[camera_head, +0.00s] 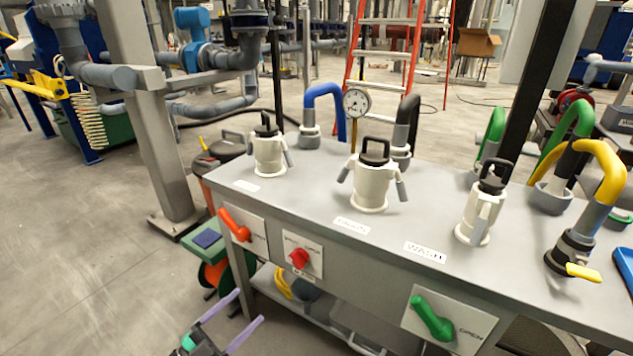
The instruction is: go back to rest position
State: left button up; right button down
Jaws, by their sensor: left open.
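My left gripper (249,306) shows at the bottom of the head view, left of the middle. Its two purple fingers are spread apart with nothing between them. It is in front of the bench's lower left part, below the red-orange lever (235,225), and apart from it. My right gripper is not in view.
A grey bench (310,184) carries several white couplings with black handles and blue, green and yellow hoses. Its front has a red knob (299,258) and a green lever (432,318). A steel post (150,130) stands behind left. Open floor (70,240) lies at left.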

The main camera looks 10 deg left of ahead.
pick_arm(q)
notch_tip(320, 180, down, 9)
jog(key=n+g+y, duration=0.5)
jog(key=n+y, duration=0.5)
jog(key=y, duration=0.1)
jog(key=s+d+f+n+g, duration=0.1)
jog(key=s+d+n+g, duration=0.25)
jog(key=s+g, duration=0.95)
jog(key=s+a+f+t+y+p, duration=0.1)
jog(key=s+a+f+t+p, duration=0.3)
jog(key=p, duration=1.2)
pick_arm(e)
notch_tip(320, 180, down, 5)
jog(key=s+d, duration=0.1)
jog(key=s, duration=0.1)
pick_arm(q)
jog(key=s+a+f+g+p, duration=0.1)
jog(key=s+a+p, duration=0.1)
jog(key=s+p, duration=1.1)
jog(key=shift+s+f+g+y, duration=0.15)
jog(key=shift+s+g+y, duration=0.2)
jog(key=shift+s, duration=0.55)
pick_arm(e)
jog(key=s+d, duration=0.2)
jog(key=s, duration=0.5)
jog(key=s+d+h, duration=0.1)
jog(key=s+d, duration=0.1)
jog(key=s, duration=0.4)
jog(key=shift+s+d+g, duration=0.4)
